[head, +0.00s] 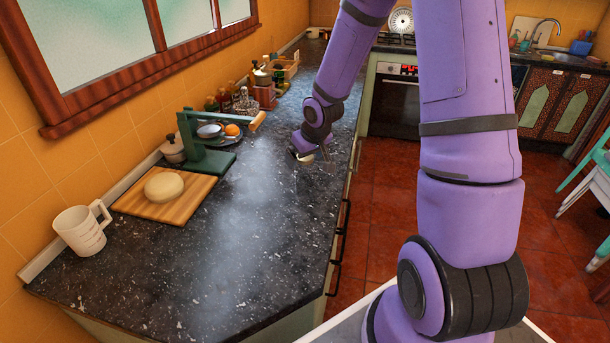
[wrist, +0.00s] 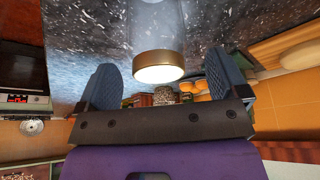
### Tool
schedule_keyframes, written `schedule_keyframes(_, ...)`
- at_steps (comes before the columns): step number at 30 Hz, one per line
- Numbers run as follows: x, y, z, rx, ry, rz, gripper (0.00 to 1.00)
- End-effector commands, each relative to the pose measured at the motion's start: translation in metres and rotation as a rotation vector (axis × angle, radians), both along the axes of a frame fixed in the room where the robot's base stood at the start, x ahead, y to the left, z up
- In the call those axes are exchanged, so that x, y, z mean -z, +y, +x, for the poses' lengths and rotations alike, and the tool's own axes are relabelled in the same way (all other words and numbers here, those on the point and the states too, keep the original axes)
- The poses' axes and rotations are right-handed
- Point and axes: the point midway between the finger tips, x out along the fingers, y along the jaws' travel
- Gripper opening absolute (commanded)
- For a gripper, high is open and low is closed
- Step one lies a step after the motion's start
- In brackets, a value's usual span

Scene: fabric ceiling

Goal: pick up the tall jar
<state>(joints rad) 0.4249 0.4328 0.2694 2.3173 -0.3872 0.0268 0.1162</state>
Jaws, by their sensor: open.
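The tall jar (wrist: 158,66) shows in the wrist view as a gold-brown rimmed, pale-topped round end with a clear, see-through body behind it. It lies between the two blue padded fingers of my gripper (wrist: 160,80), with a visible gap on each side. The fingers are open and do not appear to touch it. In the head view my gripper (head: 312,152) is low over the dark countertop, and only a small pale bit of the jar (head: 305,158) shows under it. The rest is hidden by my gripper.
The dark speckled countertop (head: 230,230) is clear in front. To the left stand a green press (head: 205,145), a wooden board (head: 135,205) with dough (head: 164,187), a pot (head: 173,150) and a white mug (head: 82,230). Bottles and a crate stand along the wall behind.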

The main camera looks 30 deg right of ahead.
Motion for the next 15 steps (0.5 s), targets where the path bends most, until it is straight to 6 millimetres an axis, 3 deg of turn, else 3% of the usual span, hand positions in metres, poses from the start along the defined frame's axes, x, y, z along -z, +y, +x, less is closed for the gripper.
schedule_keyframes(6, 0.026, 0.0, 0.009, 0.0, 0.002, 0.001, 0.92)
schedule_keyframes(15, 0.031, 0.0, 0.011, 0.001, 0.0, 0.0, 0.92)
